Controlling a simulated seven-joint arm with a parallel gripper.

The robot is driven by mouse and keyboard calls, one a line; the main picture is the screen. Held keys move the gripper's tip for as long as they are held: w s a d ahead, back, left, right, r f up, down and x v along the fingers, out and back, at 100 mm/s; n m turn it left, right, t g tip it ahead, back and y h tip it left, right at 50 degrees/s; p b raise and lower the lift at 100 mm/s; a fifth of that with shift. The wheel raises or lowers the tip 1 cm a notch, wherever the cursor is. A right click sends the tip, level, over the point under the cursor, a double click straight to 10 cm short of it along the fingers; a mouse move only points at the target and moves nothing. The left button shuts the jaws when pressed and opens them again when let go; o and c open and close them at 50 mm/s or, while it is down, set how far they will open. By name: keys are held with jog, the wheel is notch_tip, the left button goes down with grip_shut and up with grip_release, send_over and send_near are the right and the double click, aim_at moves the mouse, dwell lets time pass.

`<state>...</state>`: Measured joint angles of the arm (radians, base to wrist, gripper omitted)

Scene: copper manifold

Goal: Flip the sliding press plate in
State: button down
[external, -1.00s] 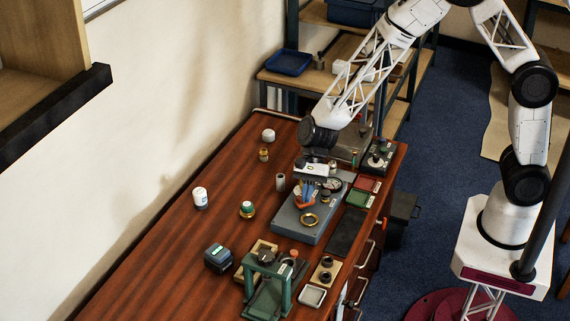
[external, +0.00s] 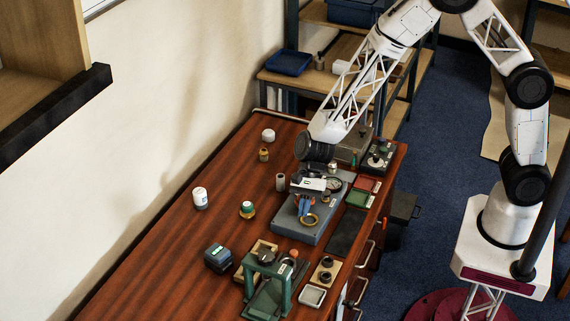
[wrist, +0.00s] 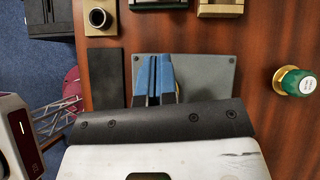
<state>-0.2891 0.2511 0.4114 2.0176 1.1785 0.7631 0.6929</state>
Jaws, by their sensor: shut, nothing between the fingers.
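The green press (external: 267,272) stands at the near end of the bench. A flat green plate (external: 264,302) lies at its base on the near side, which I take for the sliding press plate. My gripper (external: 304,210) is over the grey base plate (external: 292,236), farther back on the bench than the press and apart from it. Its blue fingers (wrist: 153,75) are shut and empty, pointing down. In the wrist view only the edges of a few fixtures show along the top, and I cannot make out the press plate there.
A brass ring (external: 311,220) lies by my fingers. A dark mat (external: 345,232) is to the right. A wooden block with dark rings (external: 325,270) and a white tray (external: 312,296) sit right of the press. A dark box (external: 218,258) is left of it. A green-and-brass part (external: 247,210) stands left.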

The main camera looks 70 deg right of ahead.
jog(key=x, duration=0.7)
jog(key=shift+s+a+r, duration=0.1)
jog(key=shift+a+r, duration=0.1)
jog(key=shift+a, duration=0.2)
jog(key=shift+s+a+f, duration=0.1)
jog(key=shift+a, duration=0.5)
jog(key=shift+s+a+f, duration=0.1)
jog(key=shift+a+f, duration=0.05)
jog(key=shift+a, duration=0.45)
jog(key=a, duration=1.3)
jog(key=shift+a, duration=0.3)
